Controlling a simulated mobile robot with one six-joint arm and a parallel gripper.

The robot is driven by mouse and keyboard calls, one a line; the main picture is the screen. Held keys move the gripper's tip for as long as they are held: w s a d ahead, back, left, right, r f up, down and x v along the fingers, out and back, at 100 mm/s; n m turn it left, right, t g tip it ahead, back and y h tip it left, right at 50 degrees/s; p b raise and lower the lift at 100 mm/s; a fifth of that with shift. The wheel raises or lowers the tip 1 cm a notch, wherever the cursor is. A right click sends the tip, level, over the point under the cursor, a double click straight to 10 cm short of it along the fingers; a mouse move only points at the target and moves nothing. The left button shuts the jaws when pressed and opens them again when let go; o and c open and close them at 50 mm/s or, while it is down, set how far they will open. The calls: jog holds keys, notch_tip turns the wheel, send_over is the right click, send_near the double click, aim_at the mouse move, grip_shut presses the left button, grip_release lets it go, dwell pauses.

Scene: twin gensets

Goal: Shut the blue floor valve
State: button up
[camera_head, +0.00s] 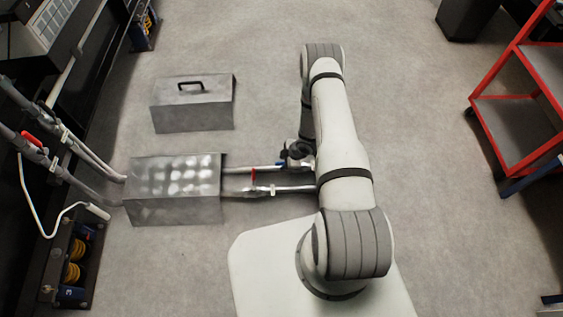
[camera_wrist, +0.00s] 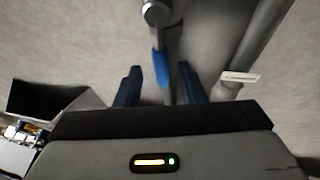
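The blue floor valve's handle (camera_head: 281,163) shows as a small blue spot on the upper floor pipe in the head view, beside my gripper (camera_head: 298,154). In the wrist view the blue handle (camera_wrist: 161,68) stands between the two fingers of my gripper (camera_wrist: 159,74). The fingers are apart, with a gap visible on the left of the handle. The grey pipe and a round metal fitting (camera_wrist: 156,13) lie just beyond the handle. My arm hides part of the valve in the head view.
A red-handled valve (camera_head: 253,175) sits on the lower parallel pipe, close by. A metal box (camera_head: 174,210) covers the pipes on the left. A grey toolbox (camera_head: 194,112) stands behind it. A red shelf cart (camera_head: 517,120) is at right. The floor between is clear.

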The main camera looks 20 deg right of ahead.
jog(key=shift+c, duration=0.6)
grip_shut()
jog(key=shift+w+r, duration=0.1)
